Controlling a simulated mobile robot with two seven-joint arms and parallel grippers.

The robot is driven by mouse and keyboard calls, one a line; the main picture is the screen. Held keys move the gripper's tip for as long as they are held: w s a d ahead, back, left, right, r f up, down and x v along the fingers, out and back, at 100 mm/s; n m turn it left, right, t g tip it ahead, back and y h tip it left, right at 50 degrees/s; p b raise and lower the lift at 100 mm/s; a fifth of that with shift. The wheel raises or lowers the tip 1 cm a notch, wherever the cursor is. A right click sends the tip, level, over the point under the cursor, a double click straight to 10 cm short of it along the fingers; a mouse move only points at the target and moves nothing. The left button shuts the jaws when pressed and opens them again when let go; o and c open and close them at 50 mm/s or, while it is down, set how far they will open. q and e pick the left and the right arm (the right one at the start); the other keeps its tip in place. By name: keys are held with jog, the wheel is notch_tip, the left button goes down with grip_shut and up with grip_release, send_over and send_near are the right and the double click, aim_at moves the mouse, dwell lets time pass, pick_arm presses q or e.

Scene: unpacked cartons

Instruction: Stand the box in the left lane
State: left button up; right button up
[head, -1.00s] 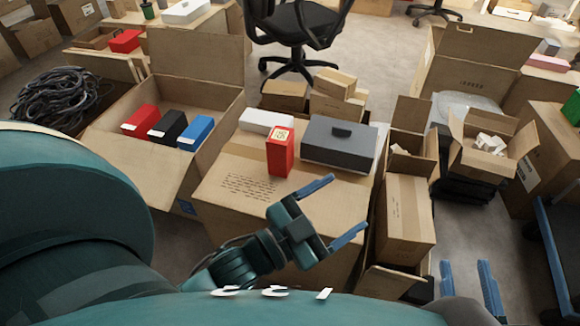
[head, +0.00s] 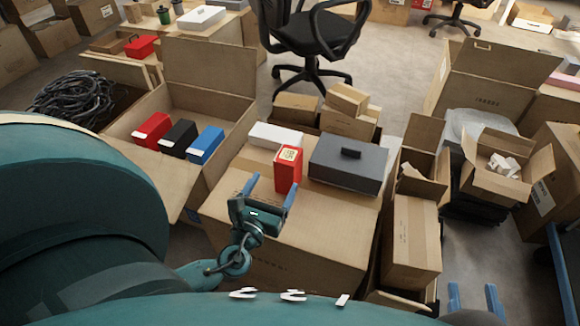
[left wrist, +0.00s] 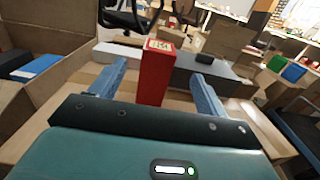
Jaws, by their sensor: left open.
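A red box (head: 288,169) with a pale label on its top stands upright on a closed brown carton (head: 330,222). My left gripper (head: 271,184) is open and empty, low over the carton on the near side of the red box. In the left wrist view the red box (left wrist: 156,75) shows between the two blue fingers, with gaps on both sides. To the left, an open carton (head: 225,118) holds a red box (head: 152,130), a black box (head: 178,138) and a blue box (head: 205,144) in a row. My right gripper (head: 473,298) is at the bottom right, its fingers apart.
A grey case (head: 348,165) stands close right of the red box, and a white box (head: 274,135) lies behind it. Tall narrow cartons (head: 412,235) stand at the right. The open carton's near flap and wall lie left of my gripper.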

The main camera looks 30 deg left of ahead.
pick_arm(q)
send_near(293, 148)
jog(key=w, duration=0.2)
jog(key=a, duration=0.1)
jog(key=shift+w+f, duration=0.35)
jog(key=shift+w, duration=0.05)
jog(key=b+x, duration=0.1)
jog(key=x, duration=0.5)
jog(key=shift+w+b, duration=0.2)
jog(key=shift+b, duration=0.1)
pick_arm(e)
jog(key=shift+s+a+r+n+t+y, duration=0.1)
jog(key=shift+s+a+n+t+y, duration=0.25)
jog(key=shift+y, duration=0.35)
